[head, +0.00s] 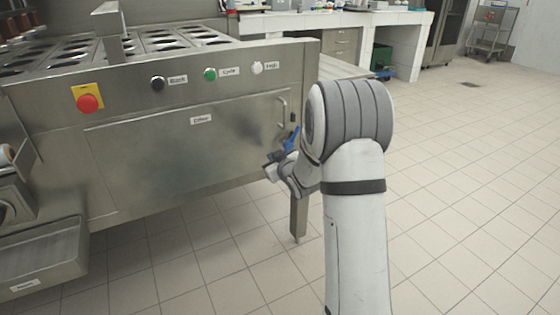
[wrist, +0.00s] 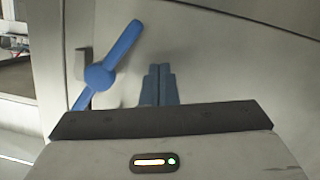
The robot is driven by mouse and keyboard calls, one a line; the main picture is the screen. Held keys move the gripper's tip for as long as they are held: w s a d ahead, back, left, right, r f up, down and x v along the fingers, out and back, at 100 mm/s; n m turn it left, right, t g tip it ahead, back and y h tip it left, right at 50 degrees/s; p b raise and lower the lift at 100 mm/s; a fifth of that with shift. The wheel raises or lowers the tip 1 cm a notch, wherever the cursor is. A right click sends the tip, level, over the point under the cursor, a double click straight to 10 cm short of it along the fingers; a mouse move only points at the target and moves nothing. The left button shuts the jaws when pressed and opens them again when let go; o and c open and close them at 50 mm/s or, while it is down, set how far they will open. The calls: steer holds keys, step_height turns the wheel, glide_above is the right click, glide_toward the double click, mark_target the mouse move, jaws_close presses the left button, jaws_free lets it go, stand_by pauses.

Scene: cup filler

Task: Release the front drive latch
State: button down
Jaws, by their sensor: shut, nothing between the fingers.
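The blue latch (wrist: 98,77) is a lever with a round hub, mounted by the edge of the machine's front panel. In the wrist view it lies tilted, upper end to the right and lower end to the left, partly hidden by my gripper body. In the head view the latch (head: 293,137) shows at the panel's right end, below the handle. My gripper (wrist: 158,70) is shut and empty, its blue-grey fingers together to the right of the hub, apart from the lever in that view. In the head view my gripper (head: 269,162) is low and left of the latch, partly hidden by my wrist.
The steel panel (head: 190,150) has a small label and a vertical handle (head: 283,108). Above are a red button (head: 88,103) on yellow and black, green and white buttons. A machine leg (head: 299,217) stands below. A steel tray (head: 45,255) juts out left. Tiled floor at right is clear.

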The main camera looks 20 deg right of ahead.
steer(key=s+a+r+p, duration=0.1)
steer(key=s+p, duration=0.1)
steer(key=s, duration=0.8)
steer(key=shift+a+r+p, duration=0.2)
steer(key=shift+r+p, duration=0.15)
steer(key=shift+r, duration=0.05)
steer(key=shift+s, duration=0.1)
steer(key=s+a+r+m+g+h+p, duration=0.1)
steer(key=s+r+g+p, duration=0.2)
steer(key=s+r+p, duration=0.5)
steer(key=s+r+m+g+h+p, duration=0.1)
steer(key=s+r+m+g+p, duration=0.3)
steer(key=r+p, duration=0.65)
steer(key=s+a+r+n+g+h+p, duration=0.1)
steer(key=s+r+g+p, duration=0.1)
steer(key=s+r+p, duration=0.75)
steer(key=s+a+r+g+p, duration=0.1)
steer(key=s+r+p, duration=0.1)
steer(key=s+r, duration=0.2)
steer(key=s+a+r+g+y+p, duration=0.1)
steer(key=s+a+r+g+p, duration=0.1)
steer(key=s+r, duration=0.3)
step_height(320, 180, up, 2)
steer(key=shift+s+r+m+g+p, duration=0.1)
steer(key=shift+s+m+g+p, duration=0.2)
steer(key=shift+p, duration=0.45)
steer(key=c, duration=2.2)
jaws_free()
